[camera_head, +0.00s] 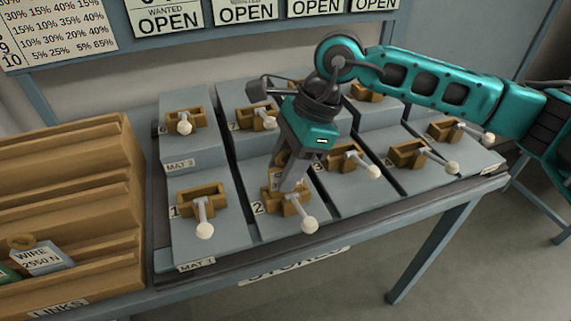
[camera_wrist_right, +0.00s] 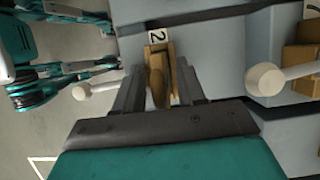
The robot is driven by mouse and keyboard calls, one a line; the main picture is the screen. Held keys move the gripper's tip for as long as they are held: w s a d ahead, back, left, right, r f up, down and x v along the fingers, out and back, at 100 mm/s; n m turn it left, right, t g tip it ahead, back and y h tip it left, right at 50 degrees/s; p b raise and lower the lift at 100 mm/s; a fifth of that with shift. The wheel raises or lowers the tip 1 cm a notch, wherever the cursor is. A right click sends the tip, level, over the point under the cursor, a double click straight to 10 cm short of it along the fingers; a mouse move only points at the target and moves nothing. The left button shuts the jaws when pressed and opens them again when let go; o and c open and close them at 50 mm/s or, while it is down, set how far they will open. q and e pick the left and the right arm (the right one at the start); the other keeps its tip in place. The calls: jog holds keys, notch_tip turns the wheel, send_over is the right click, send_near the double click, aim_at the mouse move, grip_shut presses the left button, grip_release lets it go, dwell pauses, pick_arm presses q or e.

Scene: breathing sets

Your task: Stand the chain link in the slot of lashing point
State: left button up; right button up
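The lashing point (camera_head: 290,207) numbered 2 is a brown slotted block with a white-knobbed lever, in the front row of the stand; it also shows in the wrist view (camera_wrist_right: 183,74). My right gripper (camera_head: 290,185) points down over it. In the wrist view its fingers (camera_wrist_right: 163,88) are apart, one on each side of the chain link (camera_wrist_right: 157,86), a brown rounded piece seen nearly edge-on. The link is upright or slightly tilted at the slot; a finger partly hides it in the head view (camera_head: 282,160). I cannot tell how deep it sits. My left gripper is not in view.
Several similar lashing points with levers surround it, including number 1 (camera_head: 202,192) at left and number 3 (camera_head: 345,157) at right. White knobs stick out in front.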

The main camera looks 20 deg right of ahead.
jog(key=shift+r, duration=0.2)
jog(key=v, duration=1.2)
dwell(1.1)
